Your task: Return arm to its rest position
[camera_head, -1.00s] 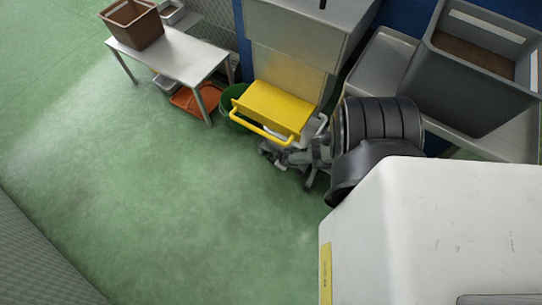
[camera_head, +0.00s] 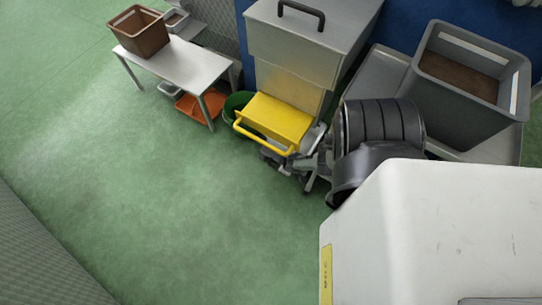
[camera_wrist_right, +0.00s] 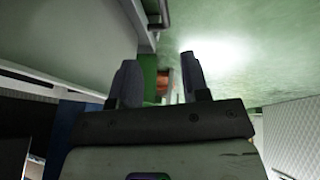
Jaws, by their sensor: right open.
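My right arm comes in at the lower right of the head view, with a white link, a dark ribbed joint and a grey wrist. The right gripper is partly hidden beside the yellow box-like part (camera_head: 279,117) of a grey machine. In the right wrist view my right gripper (camera_wrist_right: 160,77) has its two dark fingers spread apart with nothing held between them. Green and orange shapes show beyond the gap. My left gripper is not in view.
The grey machine (camera_head: 312,48) has a black lid handle. A grey crate (camera_head: 450,110) is at right. Green floor is clear at left.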

